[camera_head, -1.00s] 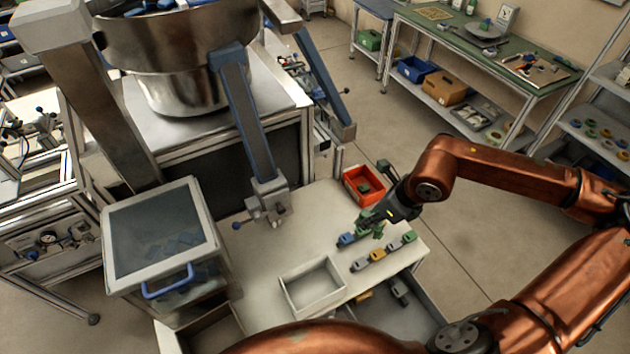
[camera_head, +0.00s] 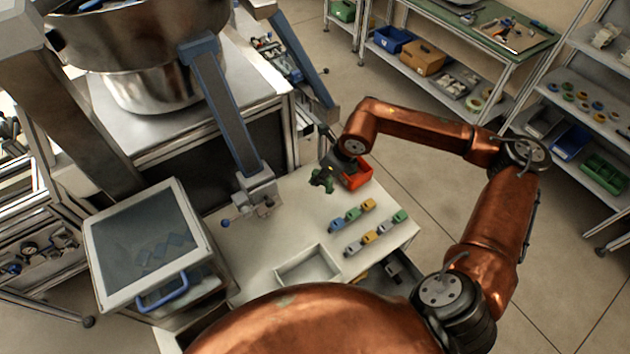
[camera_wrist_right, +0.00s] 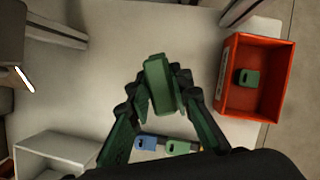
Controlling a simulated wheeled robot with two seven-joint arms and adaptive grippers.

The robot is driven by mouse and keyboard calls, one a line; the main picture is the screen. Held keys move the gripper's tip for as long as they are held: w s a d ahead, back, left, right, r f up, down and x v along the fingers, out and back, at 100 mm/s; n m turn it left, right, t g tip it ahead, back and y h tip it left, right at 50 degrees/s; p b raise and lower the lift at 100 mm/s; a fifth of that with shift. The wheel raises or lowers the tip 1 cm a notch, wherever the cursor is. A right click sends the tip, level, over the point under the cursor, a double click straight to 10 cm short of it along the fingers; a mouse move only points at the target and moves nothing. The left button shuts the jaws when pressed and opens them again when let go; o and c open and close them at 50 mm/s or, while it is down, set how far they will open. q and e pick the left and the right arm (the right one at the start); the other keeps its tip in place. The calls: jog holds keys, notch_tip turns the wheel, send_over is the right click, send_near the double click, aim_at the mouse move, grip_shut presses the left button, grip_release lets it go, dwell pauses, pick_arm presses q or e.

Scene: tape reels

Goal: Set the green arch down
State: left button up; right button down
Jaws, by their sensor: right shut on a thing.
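The green arch (camera_wrist_right: 161,84) is held between the fingers of my right gripper (camera_wrist_right: 160,92) in the wrist view. In the head view the green arch (camera_head: 321,179) shows at the left of the red bin, with the dark right gripper (camera_head: 333,165) on it. It appears to be above the pale table (camera_head: 290,222); its exact height I cannot tell. The fingers are shut on it. The left gripper is not in view.
The red bin (camera_wrist_right: 280,88) holds a green piece (camera_wrist_right: 248,77). Two rows of coloured blocks (camera_head: 352,214) stand on the table, with an empty white tray (camera_head: 308,268) nearby. A grey machine head (camera_head: 258,195) stands at the left. The table between is clear.

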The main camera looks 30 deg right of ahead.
jog(key=shift+w+a+f, duration=0.2)
jog(key=shift+w+f, duration=0.35)
jog(key=shift+f, duration=0.1)
jog(key=shift+w+a+f, duration=0.15)
jog(key=shift+w+f, duration=0.4)
jog(key=shift+f, duration=0.05)
jog(key=shift+w+f+p, duration=0.15)
jog(key=shift+f+p, duration=0.25)
jog(key=shift+f, duration=1.45)
jog(key=c, duration=1.7)
grip_release()
jog(key=shift+f, duration=0.1)
jog(key=shift+c, duration=0.2)
jog(key=shift+d+r, duration=0.1)
jog(key=shift+r, duration=0.4)
jog(key=b+v, duration=0.1)
jog(key=v, duration=1)
jog(key=shift+r, duration=0.1)
